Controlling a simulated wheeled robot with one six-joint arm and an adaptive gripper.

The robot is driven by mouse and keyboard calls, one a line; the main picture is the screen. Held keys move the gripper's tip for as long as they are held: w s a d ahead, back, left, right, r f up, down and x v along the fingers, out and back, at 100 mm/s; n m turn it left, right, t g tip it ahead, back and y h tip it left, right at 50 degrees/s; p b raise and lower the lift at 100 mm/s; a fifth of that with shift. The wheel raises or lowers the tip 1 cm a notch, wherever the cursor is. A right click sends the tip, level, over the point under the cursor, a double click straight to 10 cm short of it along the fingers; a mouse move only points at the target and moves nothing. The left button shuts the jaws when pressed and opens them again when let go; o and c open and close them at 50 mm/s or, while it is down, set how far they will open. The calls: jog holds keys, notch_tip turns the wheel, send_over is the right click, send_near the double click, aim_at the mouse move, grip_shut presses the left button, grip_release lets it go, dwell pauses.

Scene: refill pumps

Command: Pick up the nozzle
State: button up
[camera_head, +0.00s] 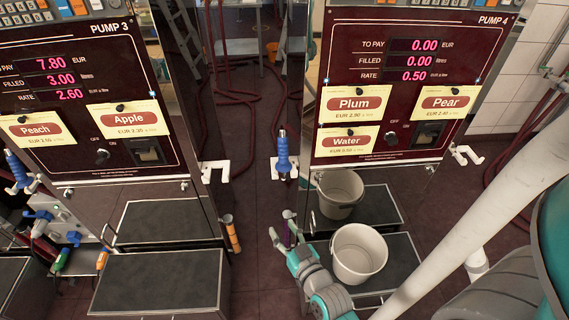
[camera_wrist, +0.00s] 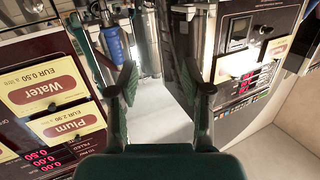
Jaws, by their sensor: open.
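A blue nozzle (camera_head: 283,157) with a metal tip hangs upright in a white holder (camera_head: 284,170) on the left side of Pump 4. My gripper (camera_head: 281,238) is below the nozzle, left of the white bucket, and apart from both. In the wrist view my gripper (camera_wrist: 158,78) is open, with nothing between its fingers. The blue nozzle also shows there (camera_wrist: 115,46), beyond the left finger, its lower part partly hidden. Another blue nozzle (camera_head: 16,168) hangs left of Pump 3.
A white bucket (camera_head: 358,254) stands on the dark platform (camera_head: 408,275) before Pump 4 (camera_head: 400,90). Pump 3 (camera_head: 85,85) has an empty dark platform (camera_head: 155,283). Floor shows between the pumps.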

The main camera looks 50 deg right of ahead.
aim_at(284, 152)
jog(key=w+d+r+h, duration=0.1)
jog(key=w+d, duration=0.3)
jog(key=d, duration=0.2)
jog(key=w+d+r+m+h, duration=0.1)
jog(key=w+d+r, duration=0.1)
jog(key=w+d, duration=0.2)
jog(key=w+d+r+m, duration=0.1)
jog(key=w+d, duration=0.3)
jog(key=d, duration=0.4)
jog(key=shift+w+d+r+h, duration=0.1)
jog(key=shift+d+r+h, duration=0.3)
jog(key=shift+r, duration=0.2)
jog(key=shift+f+x, duration=0.15)
jog(key=shift+x, duration=1.35)
jog(key=shift+f+x, duration=0.15)
jog(key=shift+x, duration=1.4)
jog(key=shift+d, duration=0.1)
jog(key=shift+c, duration=0.2)
jog(key=c, duration=0.8)
grip_shut()
jog(key=shift+r, duration=0.15)
